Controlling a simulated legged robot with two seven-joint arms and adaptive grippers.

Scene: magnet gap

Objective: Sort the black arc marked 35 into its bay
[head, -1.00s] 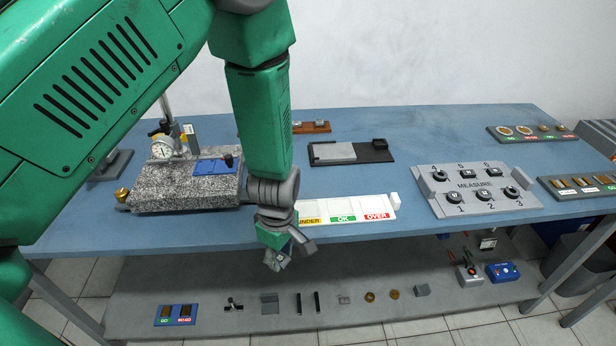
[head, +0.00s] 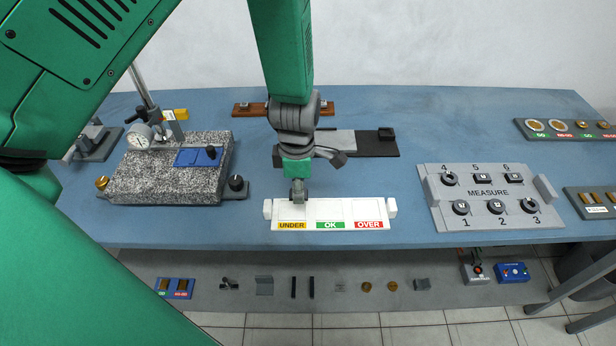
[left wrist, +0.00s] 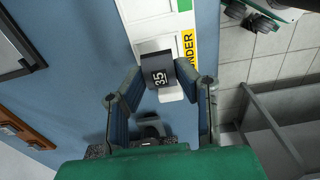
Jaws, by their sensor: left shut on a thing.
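The black arc marked 35 (left wrist: 158,74) shows in the left wrist view, its white number facing the camera. My left gripper (left wrist: 160,82) is shut on it, with a finger on each side. In the head view my left gripper (head: 298,192) points down over the left end of the white sorting tray (head: 331,204), above the bay labelled UNDER (head: 291,225). The OK label (head: 330,225) and OVER label (head: 369,225) are to the right. I cannot tell whether the arc touches the tray floor. My right gripper is not in view.
The granite block (head: 165,180) with a dial gauge (head: 141,136) stands left of the tray. The grey MEASURE rack (head: 490,203) holds several dark parts at right. A black and grey plate (head: 375,143) lies behind the tray. Blue table is clear between tray and rack.

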